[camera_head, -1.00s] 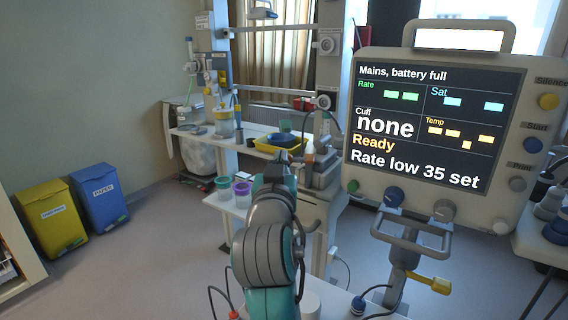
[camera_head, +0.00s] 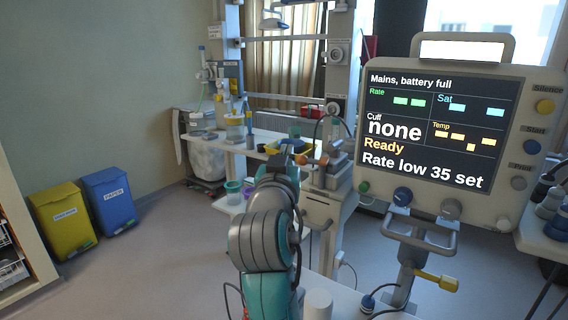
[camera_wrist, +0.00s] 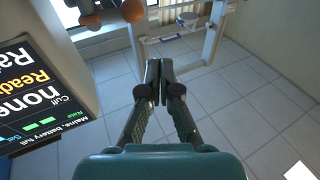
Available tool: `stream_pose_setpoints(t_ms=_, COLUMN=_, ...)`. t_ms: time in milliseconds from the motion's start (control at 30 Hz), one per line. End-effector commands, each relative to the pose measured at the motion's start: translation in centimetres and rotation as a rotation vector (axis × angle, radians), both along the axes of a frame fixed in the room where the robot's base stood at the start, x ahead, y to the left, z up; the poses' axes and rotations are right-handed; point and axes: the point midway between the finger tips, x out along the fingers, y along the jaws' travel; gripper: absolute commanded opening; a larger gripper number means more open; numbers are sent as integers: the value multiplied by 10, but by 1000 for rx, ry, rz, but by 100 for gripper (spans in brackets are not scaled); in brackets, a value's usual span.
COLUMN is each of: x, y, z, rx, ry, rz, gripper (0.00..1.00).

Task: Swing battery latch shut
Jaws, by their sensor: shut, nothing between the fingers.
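I cannot make out a battery latch in either view. The patient monitor (camera_head: 440,128) stands large at the right of the head view, and its screen reads "Mains, battery full". Part of the monitor (camera_wrist: 38,98) also shows upside down at the left of the wrist view. My gripper (camera_wrist: 160,75) is shut and empty in the wrist view, its two fingertips together above the tiled floor. It touches nothing there, and the monitor is to its left. In the head view my own arm hides most of the gripper.
A stand with a yellow lever (camera_head: 435,281) is below the monitor. A yellow bin (camera_head: 60,214) and a blue bin (camera_head: 109,200) stand by the left wall. A grey cart (camera_head: 322,208) and a bench with tubs are behind my arm. Open floor lies at left.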

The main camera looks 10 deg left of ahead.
Motion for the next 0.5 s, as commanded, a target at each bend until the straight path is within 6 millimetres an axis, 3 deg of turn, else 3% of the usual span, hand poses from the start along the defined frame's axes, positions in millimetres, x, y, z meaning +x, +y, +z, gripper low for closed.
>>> stream_pose_setpoints(t_ms=500, x=-71, y=23, z=-13, rx=-1, ry=2, rz=5, gripper=0)
